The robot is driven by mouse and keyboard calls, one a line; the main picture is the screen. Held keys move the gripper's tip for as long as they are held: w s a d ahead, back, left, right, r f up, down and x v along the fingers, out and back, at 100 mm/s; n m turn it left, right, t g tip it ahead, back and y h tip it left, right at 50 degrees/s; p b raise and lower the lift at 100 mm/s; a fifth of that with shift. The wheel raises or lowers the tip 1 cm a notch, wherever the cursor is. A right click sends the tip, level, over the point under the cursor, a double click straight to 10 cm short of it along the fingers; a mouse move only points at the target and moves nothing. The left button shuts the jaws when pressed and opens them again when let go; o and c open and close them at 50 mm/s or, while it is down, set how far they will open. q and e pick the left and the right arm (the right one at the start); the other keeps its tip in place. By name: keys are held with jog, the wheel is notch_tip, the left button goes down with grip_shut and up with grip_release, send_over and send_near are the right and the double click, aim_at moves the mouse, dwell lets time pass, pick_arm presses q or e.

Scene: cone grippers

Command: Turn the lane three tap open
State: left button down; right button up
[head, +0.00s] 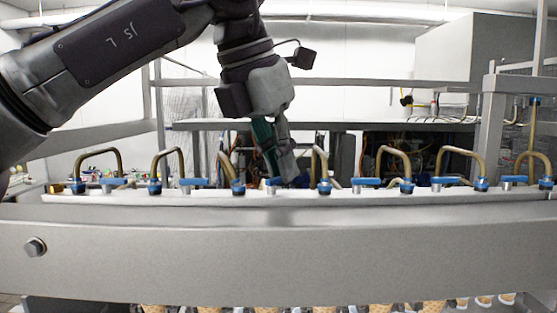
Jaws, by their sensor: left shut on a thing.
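A row of small taps with blue handles stands along the white rail of the machine. The lane three tap (272,184), third from the left, is mostly hidden by my left gripper (286,178). My left gripper reaches down from above, with its fingers shut on that tap's blue handle. Only the left part of the handle and a bit of its metal body show, so I cannot tell its exact angle. My right gripper is not in view.
Bent brass pipes with blue fittings (324,188) stand close on both sides of my gripper. Other blue-handled taps (366,182) (194,183) flank it. A wide steel beam (270,250) runs across the front, with several cones (380,308) below. A frame rail (400,84) crosses behind.

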pick_arm(q)
jog(key=m, duration=0.2)
jog(key=m+g+h, duration=0.1)
jog(key=m, duration=0.1)
jog(key=shift+s+d+m, duration=0.15)
jog(key=shift+s+m, duration=0.05)
jog(key=shift+m, duration=0.1)
jog(key=shift+s+r+m+g, duration=0.15)
jog(key=shift+m+g, duration=0.35)
jog(key=shift+m, duration=0.5)
jog(key=shift+s+f+m+g, duration=0.15)
jog(key=shift+m+g, duration=0.35)
jog(key=shift+m, duration=0.5)
jog(key=shift+r, duration=0.15)
jog(key=c, duration=1.3)
grip_release()
jog(key=shift+o, duration=0.2)
